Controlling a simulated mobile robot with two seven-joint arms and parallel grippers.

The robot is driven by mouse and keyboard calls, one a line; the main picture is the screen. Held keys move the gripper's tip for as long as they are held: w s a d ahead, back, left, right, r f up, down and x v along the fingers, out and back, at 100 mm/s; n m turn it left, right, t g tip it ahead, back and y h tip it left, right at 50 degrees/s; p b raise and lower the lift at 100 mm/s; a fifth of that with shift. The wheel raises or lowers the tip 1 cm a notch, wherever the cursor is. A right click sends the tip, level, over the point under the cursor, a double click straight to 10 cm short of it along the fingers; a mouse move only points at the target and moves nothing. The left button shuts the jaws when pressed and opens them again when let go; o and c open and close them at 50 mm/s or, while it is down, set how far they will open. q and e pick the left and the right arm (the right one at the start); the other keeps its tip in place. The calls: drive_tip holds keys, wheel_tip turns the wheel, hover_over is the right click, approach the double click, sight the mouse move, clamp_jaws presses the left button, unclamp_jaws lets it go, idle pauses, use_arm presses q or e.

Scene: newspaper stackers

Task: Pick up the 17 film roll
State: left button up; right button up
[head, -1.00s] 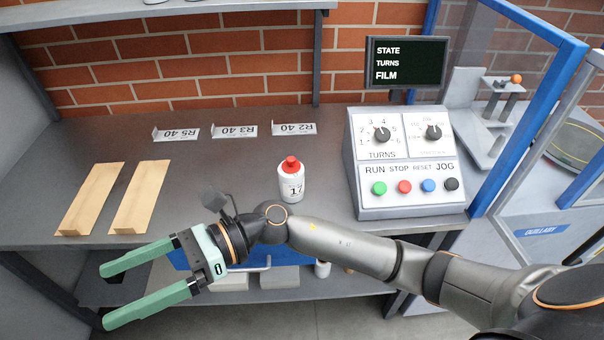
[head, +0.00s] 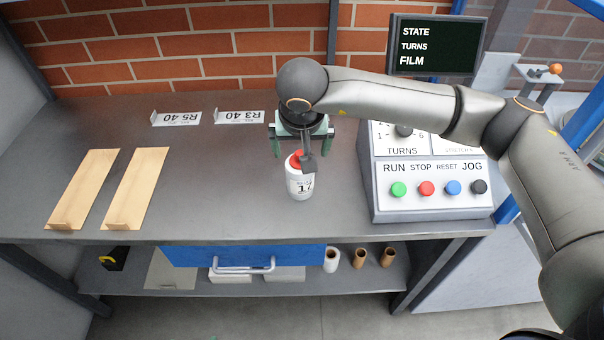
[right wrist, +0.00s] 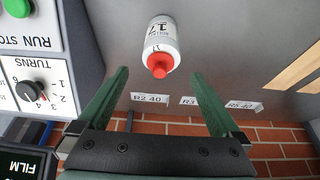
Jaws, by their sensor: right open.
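A white bottle with a red cap (head: 300,184), marked 17, stands upright on the grey worktop. It also shows in the right wrist view (right wrist: 161,40), just beyond the fingertips and roughly centred between them. My right gripper (head: 301,150) points down at the back of the worktop, just behind the bottle, with its fingers apart and empty. A white roll (head: 332,260) and two brown rolls (head: 360,258) stand on the lower shelf; I see no number on them. My left gripper is not in view.
The control box (head: 428,205) with knobs and coloured buttons stands close right of the bottle. Two tan wooden holders (head: 135,190) lie at the left. Label stands R5 40 (head: 176,119) and R3 40 (head: 239,117) are at the back. Worktop left of the bottle is free.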

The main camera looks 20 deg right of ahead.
sight(300, 177)
drive_tip(key=x, duration=0.4)
drive_tip(key=shift+f, duration=0.25)
drive_tip(key=p+x, duration=0.1)
drive_tip(key=x, duration=0.4)
drive_tip(key=shift+f, duration=0.15)
drive_tip(key=shift+w, duration=0.1)
drive_tip(key=c, duration=1.5)
drive_tip(key=shift+c, duration=0.2)
